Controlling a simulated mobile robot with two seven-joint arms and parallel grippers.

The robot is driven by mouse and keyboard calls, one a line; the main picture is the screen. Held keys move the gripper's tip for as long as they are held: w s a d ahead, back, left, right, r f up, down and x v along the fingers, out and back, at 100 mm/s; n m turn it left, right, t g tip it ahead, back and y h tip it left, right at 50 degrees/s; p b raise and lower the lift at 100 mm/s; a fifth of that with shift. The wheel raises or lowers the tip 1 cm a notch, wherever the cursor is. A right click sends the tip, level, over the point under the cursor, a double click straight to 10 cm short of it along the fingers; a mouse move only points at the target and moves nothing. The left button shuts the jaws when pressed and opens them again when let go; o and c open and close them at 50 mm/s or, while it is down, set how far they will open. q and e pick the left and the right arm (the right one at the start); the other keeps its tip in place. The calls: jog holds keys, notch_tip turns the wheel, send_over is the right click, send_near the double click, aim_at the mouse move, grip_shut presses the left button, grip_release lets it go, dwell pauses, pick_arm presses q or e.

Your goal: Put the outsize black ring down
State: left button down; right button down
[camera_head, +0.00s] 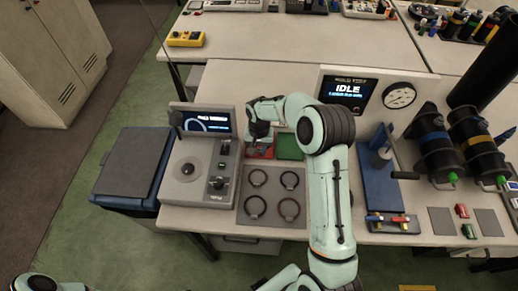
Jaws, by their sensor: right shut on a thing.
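My right gripper (260,140) points down over the red square tray (261,151) on the table. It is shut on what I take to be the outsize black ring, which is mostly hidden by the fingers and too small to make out. A green square tray (290,146) lies just right of the red one. I cannot tell whether the held ring touches the red tray. Several other dark rings (258,178) lie apart on a grey mat (272,195) in front of the trays. My left gripper is out of view.
A grey measuring device (200,172) with a small screen stands left of the mat. A blue fixture (379,185) and black cylinders (432,140) stand to the right. A monitor reading IDLE (348,92) and a dial (399,95) are behind my right arm.

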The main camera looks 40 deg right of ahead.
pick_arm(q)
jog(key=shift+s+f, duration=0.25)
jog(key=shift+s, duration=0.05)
pick_arm(e)
jog(key=shift+f, duration=0.5)
jog(key=shift+s, duration=0.1)
jog(key=c, duration=0.9)
grip_release()
jog(key=shift+f, duration=0.1)
jog(key=shift+c, duration=0.2)
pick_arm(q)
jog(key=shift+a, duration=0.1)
pick_arm(e)
jog(key=shift+f, duration=0.1)
jog(key=shift+s+d, duration=0.1)
jog(key=shift+s, duration=0.1)
jog(key=shift+r, duration=0.4)
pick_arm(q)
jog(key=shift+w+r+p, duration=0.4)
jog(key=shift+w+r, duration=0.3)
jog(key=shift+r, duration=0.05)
pick_arm(e)
notch_tip(320, 180, up, 13)
jog(key=shift+w, duration=0.3)
